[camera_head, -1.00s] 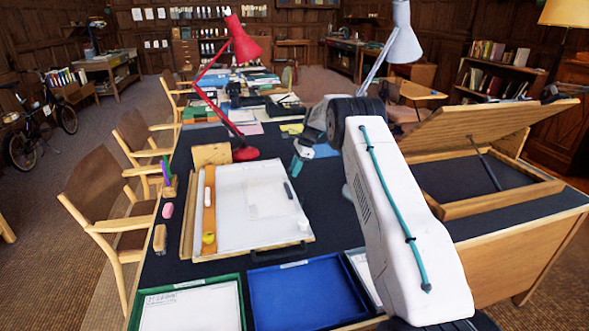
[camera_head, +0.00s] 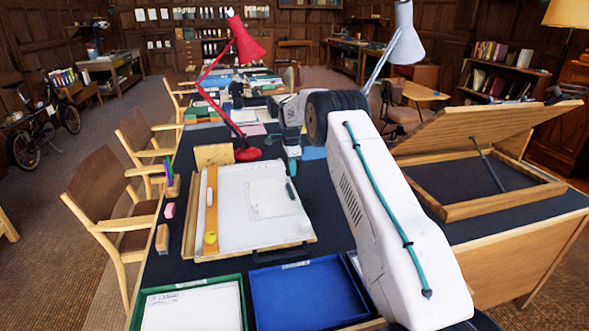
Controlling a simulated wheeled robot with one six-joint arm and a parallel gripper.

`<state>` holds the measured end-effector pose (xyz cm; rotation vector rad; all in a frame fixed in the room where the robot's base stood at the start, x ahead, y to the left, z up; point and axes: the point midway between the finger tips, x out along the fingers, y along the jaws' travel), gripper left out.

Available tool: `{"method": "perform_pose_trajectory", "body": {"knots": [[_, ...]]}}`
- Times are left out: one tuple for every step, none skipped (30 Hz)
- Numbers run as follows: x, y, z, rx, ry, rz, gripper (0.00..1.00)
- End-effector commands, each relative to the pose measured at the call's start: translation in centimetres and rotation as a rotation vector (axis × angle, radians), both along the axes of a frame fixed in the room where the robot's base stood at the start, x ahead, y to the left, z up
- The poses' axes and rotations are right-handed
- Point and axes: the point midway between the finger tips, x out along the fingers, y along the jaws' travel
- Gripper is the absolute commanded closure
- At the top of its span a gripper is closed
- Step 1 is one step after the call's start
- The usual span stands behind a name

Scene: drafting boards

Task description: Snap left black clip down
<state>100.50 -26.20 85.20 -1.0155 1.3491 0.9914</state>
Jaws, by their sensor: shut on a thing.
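A drawing board (camera_head: 225,231) lies on the dark desk, with a white sheet (camera_head: 270,199) on it. A small dark, elongated piece (camera_head: 291,190) lies by the sheet's upper right edge; it may be a black clip, but it is too small to tell. I cannot make out a left black clip for certain. My gripper (camera_head: 292,168) points down just beyond the board's far right corner, above the dark piece in the picture. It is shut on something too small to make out. My white arm hides part of the desk to the right.
A blue tray (camera_head: 262,318) and a green-rimmed tray (camera_head: 243,290) lie in front of the board. A red lamp (camera_head: 247,154) stands behind it. A raised wooden drafting lid (camera_head: 470,130) is on the right.

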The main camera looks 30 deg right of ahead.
Motion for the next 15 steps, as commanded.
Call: {"method": "perform_pose_trajectory", "body": {"knots": [[0.2, 0.5, 0.1, -0.043, 0.008, 0.005, 1.0], [0.3, 0.6, 0.1, -0.071, 0.016, 0.005, 1.0], [0.3, 0.8, 0.1, -0.108, 0.027, 0.005, 1.0], [0.4, 0.9, 0.1, -0.136, 0.035, 0.005, 1.0], [0.4, 1.1, 0.1, -0.163, 0.043, 0.006, 1.0], [0.5, 1.3, 0.1, -0.199, 0.053, 0.005, 1.0], [0.5, 1.4, 0.1, -0.226, 0.061, 0.004, 1.0], [0.6, 1.6, 0.0, -0.254, 0.068, 0.005, 1.0], [0.6, 1.8, 0.0, -0.29, 0.077, 0.005, 1.0], [0.7, 1.9, 0.0, -0.318, 0.086, 0.004, 1.0], [0.7, 2.1, -0.1, -0.344, 0.094, 0.004, 1.0], [0.8, 2.2, -0.2, -0.381, 0.104, 0.005, 1.0], [0.8, 2.3, -0.2, -0.409, 0.113, 0.004, 1.0], [0.9, 2.5, -0.2, -0.436, 0.12, 0.004, 1.0], [0.9, 2.7, -0.3, -0.473, 0.13, 0.004, 1.0]]}}
